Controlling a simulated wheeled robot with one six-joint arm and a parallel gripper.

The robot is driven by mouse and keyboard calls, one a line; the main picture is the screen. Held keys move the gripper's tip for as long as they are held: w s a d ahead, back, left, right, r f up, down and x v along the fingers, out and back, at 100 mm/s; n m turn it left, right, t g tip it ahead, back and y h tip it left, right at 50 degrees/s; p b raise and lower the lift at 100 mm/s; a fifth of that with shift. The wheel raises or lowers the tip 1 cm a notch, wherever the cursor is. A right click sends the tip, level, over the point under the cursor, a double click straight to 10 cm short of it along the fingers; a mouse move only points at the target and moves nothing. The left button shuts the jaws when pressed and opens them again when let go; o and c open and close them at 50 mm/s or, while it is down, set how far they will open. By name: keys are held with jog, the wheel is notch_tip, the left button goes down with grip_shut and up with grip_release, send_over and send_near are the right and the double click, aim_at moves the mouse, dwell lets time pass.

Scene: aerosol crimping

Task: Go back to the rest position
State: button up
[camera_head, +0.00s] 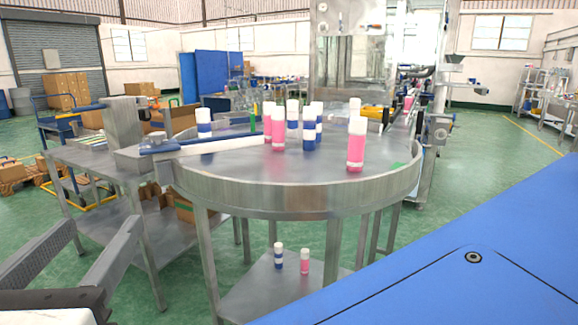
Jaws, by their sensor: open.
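My gripper (58,262) is at the lower left of the head view. Its two grey fingers are apart, with nothing between them. It is in front of the steel side table and to the left of the round steel table (250,196). Several pink cans (356,150) and blue cans (309,140) with white caps stand upright on the round table, well away from my gripper.
A blue can (278,257) and a pink can (305,263) stand on the lower shelf (262,295). A steel side table (85,160) adjoins the round table at left. A blue surface (480,245) fills the lower right. Green floor (485,150) is open at right.

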jog(key=w+d+f+m+g+h, duration=0.3)
jog(key=w+d+f+m, duration=0.2)
jog(key=w+d, duration=0.45)
jog(key=w+d+f+m+g+h, duration=0.25)
jog(key=w+d+f+m, duration=0.2)
jog(key=w+d, duration=0.45)
jog(key=w+d+f+m+g+h, duration=0.1)
jog(key=d+f+m+g, duration=0.2)
jog(key=d, duration=0.5)
jog(key=d+f+m+g+h, duration=0.1)
jog(key=d+f+m, duration=0.35)
jog(key=d, duration=0.25)
jog(key=s+d+f+m+g+y, duration=0.1)
jog(key=s+d+f+m+y, duration=0.1)
jog(key=s+d+f+m, duration=0.3)
jog(key=s+d+f+m+g+y, duration=0.2)
jog(key=s+d+f+m, duration=0.2)
jog(key=d+f+m, duration=0.3)
jog(key=shift+s+d+f+m+y, duration=0.3)
jog(key=shift+d+m, duration=1.95)
jog(key=shift+m, duration=2.05)
jog(key=shift+r, duration=0.1)
